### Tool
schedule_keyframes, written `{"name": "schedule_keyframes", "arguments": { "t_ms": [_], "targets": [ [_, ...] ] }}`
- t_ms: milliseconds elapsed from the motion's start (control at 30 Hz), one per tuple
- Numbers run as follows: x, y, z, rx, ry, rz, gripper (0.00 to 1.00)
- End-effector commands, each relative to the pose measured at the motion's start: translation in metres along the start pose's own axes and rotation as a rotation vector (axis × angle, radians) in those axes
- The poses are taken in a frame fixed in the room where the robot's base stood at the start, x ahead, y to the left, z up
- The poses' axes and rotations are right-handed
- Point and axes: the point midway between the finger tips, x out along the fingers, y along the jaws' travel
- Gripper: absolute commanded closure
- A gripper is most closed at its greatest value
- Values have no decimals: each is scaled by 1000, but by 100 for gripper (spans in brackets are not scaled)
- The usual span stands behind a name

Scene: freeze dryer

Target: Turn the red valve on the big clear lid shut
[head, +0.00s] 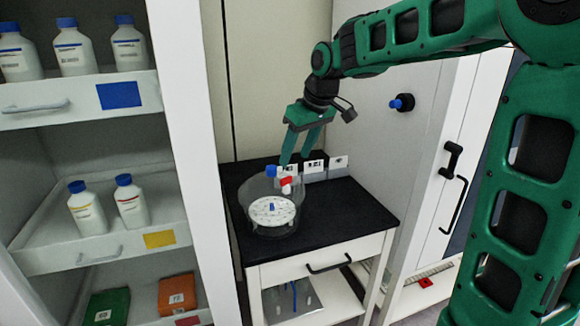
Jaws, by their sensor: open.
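The big clear lid (258,189) is a transparent dome standing on the black top of a small white cabinet. A white perforated disc (272,210) shows inside or under it. The red valve (286,181) sits at the upper right of the lid, with a blue part (271,171) just to its left. My gripper (294,162) points down from above, its green fingers apart and empty. Its fingertips are close above the blue part and the red valve. I cannot tell whether they touch either one.
Shelves with white, blue-capped bottles (130,200) stand at the left. A tall white door with a black handle (453,205) is at the right, and a blue-black knob (402,103) is on the wall panel. The black counter (345,215) is clear right of the lid.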

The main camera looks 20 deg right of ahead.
Motion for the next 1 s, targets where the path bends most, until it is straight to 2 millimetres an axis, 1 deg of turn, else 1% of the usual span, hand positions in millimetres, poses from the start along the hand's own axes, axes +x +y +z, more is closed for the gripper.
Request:
{"name": "schedule_keyframes", "arguments": {
  "t_ms": [33,100,200,333,700,767,867,967,1000],
  "targets": [
    [-7,0,0,0,1,1,48],
    [-14,0,0,1,1,1,48],
    [-20,0,0,1,0,0,48],
    [-23,0,0,1,0,0,48],
    [-23,0,0,1,-1,0,48],
    [-23,1,3,8,-3,2,48],
    [-26,9,22,55,-21,14,48],
    [-31,21,66,156,-60,38,48],
    [-33,26,89,211,-79,50,48]
  ]
}}
